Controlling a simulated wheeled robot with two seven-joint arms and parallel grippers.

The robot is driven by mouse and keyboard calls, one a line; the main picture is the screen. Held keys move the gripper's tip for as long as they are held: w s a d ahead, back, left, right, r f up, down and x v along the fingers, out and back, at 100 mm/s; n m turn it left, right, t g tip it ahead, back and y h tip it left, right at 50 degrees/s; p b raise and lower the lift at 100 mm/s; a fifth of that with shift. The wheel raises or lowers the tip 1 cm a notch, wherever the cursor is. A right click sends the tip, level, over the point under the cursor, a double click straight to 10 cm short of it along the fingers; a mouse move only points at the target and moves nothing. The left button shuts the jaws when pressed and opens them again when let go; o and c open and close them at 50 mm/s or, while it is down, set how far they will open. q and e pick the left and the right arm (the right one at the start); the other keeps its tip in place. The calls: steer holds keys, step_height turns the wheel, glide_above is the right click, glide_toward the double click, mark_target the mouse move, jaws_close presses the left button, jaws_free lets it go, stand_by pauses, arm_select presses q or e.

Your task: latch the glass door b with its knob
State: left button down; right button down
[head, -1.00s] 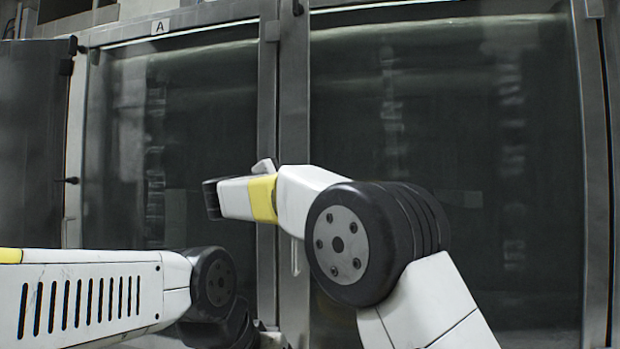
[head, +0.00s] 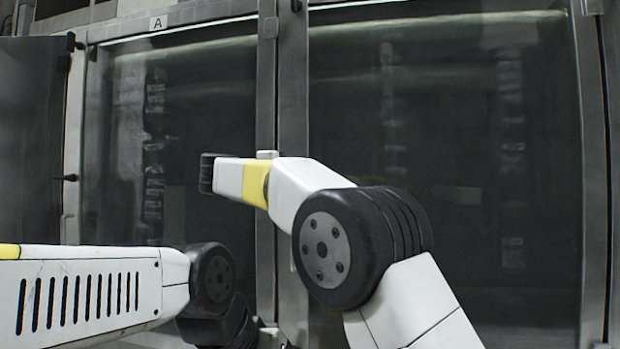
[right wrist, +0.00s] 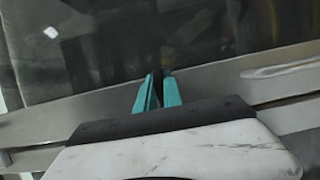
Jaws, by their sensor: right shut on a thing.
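The glass door marked A (head: 183,130) is at left in the head view. The larger glass door (head: 470,130) to its right carries no readable label; I take it for door b. Metal posts (head: 293,100) stand between them. My right arm crosses these posts and its fingers are hidden in the head view. In the right wrist view, my right gripper (right wrist: 158,92) has its teal fingers close together at the metal frame (right wrist: 215,83), shut on a small dark thing, apparently the knob (right wrist: 157,88), mostly hidden by the fingers. My left gripper is out of view.
A pale long handle (right wrist: 282,69) lies along the frame to the right in the wrist view. A dark panel (head: 30,130) stands at the far left, with a black knob (head: 70,178) beside it. My left arm fills the lower left.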

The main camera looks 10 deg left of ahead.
steer(key=shift+a+f, duration=0.15)
steer(key=shift+a, duration=0.15)
steer(key=c, duration=1.5)
jaws_free()
steer(key=shift+a, duration=0.1)
steer(key=v, duration=0.7)
steer(key=shift+s, duration=0.35)
